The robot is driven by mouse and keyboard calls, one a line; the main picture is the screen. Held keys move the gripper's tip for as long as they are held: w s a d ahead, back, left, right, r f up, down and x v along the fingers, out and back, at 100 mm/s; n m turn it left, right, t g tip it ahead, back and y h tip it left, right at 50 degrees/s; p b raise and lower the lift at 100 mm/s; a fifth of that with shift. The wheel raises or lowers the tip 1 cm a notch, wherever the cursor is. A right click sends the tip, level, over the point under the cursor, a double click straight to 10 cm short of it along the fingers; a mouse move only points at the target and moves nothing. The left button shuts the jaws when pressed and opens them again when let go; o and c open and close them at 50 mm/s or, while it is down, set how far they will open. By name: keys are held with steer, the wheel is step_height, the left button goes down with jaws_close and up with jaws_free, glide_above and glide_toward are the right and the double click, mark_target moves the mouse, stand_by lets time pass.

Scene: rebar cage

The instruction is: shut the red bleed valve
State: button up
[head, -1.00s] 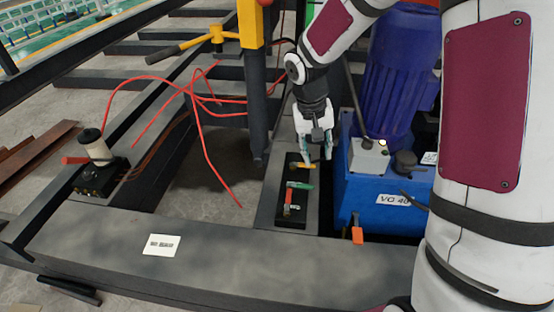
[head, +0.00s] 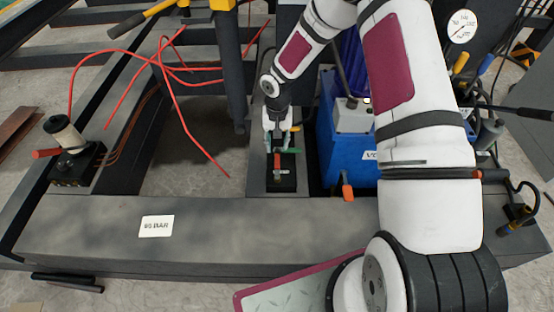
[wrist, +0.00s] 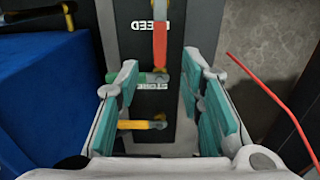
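The red bleed valve handle (head: 277,160) sits on a black valve panel (head: 285,186) set in the grey frame. In the wrist view the red handle (wrist: 160,45) points lengthwise along the panel, beside an upside-down BLEED label. A green handle (wrist: 152,78) by a STORE label and a yellow handle (wrist: 142,125) lie crosswise. My gripper (head: 281,133) is above the panel. In the wrist view its teal-padded fingers (wrist: 160,70) are open, one to each side of the panel's middle line, with the red handle just beyond the tips. Nothing is held.
A blue tank (head: 345,150) stands close to the right of the panel. An orange-red handle (head: 347,187) projects at its front. Red hoses (head: 175,110) hang to the left, and a pump-like fitting (head: 65,135) stands far left. The front beam (head: 220,220) is mostly bare.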

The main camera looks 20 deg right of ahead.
mark_target(277, 161)
step_height(277, 161, down, 8)
steer(key=shift+f+b, duration=0.15)
steer(key=shift+b, duration=1.05)
jaws_close()
